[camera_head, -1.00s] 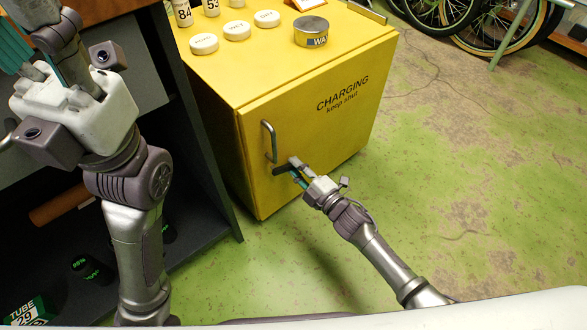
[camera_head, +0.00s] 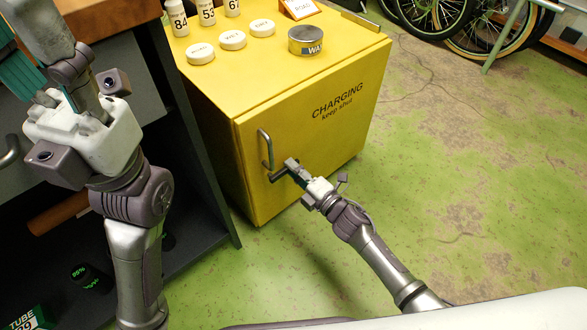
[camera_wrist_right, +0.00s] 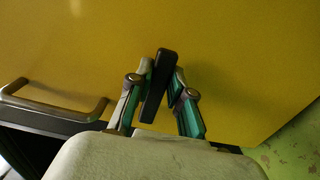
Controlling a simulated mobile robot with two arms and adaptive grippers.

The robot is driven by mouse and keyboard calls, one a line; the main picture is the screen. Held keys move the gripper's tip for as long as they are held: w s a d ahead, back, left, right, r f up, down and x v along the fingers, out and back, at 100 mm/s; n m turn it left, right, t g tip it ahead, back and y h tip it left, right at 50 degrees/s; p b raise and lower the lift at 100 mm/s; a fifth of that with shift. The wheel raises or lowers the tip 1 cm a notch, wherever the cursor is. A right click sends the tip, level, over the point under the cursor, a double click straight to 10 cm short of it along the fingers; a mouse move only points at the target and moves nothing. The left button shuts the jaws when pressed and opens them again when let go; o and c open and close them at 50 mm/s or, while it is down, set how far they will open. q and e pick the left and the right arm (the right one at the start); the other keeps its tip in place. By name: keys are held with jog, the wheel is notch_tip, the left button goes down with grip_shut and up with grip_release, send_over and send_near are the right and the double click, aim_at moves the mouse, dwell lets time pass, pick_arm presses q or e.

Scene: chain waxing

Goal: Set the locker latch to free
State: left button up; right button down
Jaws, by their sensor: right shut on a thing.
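The yellow locker (camera_head: 300,150) stands with its door closed, marked "CHARGING keep shut". Its dark latch lever (camera_head: 277,175) is low on the door's left side, below the metal handle (camera_head: 266,148). My right gripper (camera_head: 292,169) is at the lever, which sits tilted, its left end lower. In the right wrist view, the black lever (camera_wrist_right: 154,86) stands between the two fingers (camera_wrist_right: 158,92), and the handle (camera_wrist_right: 55,108) is to the left. My left gripper (camera_head: 72,110) is at the left, away from the locker; its fingertips are hard to make out.
A dark shelf unit (camera_head: 205,180) stands left of the locker. Bicycle wheels (camera_head: 440,12) are at the back. Green floor to the right is clear.

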jog(key=c, duration=1)
grip_release()
jog(key=shift+c, duration=0.2)
jog(key=shift+s, duration=0.1)
jog(key=v, duration=1.2)
